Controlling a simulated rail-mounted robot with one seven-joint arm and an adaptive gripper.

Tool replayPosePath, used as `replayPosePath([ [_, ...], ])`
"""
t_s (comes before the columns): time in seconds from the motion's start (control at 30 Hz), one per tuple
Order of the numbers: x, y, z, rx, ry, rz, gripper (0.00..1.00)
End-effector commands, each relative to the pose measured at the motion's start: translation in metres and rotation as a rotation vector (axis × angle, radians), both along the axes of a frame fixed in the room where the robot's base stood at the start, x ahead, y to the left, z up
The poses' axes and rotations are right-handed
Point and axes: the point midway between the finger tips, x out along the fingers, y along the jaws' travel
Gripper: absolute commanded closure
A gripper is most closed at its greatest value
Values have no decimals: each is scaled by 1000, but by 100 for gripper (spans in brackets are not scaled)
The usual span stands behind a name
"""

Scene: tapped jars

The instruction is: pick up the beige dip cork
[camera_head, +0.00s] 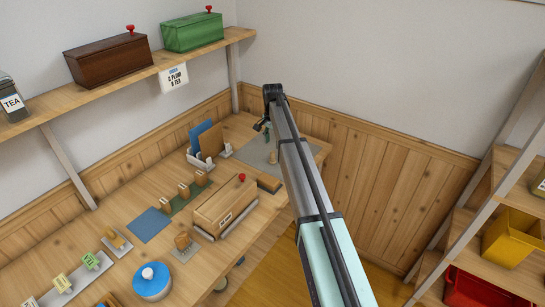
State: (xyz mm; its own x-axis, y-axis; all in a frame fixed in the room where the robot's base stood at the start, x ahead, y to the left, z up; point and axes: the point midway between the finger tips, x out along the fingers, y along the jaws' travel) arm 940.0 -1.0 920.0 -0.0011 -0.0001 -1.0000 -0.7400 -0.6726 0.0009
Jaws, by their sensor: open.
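A small beige piece (273,156), which looks like the dip cork, stands on the grey mat (248,153) at the far end of the bench. It shows just left of my arm, and its right side may be partly hidden by the arm. My gripper (263,128) hangs near the far end of the mat, above and slightly left of the beige piece in the picture. It is open and looks empty. The view is too small to show its height or exact gap from the piece.
Left of the mat stands a white rack (203,158) with blue and brown boards. Nearer are a wooden box (224,203) with a red knob, a green mat (184,197) with wooden blocks, and a blue-lidded jar (152,281). A shelf (150,70) overhangs the left wall.

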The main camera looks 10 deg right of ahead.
Motion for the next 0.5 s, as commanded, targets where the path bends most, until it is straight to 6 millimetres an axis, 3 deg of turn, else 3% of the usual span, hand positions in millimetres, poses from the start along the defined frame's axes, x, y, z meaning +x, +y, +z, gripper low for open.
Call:
replayPosePath([
  [0.33,-2,0,-17,0,1,0,48],
  [0.5,-5,1,-36,0,1,0,48],
])
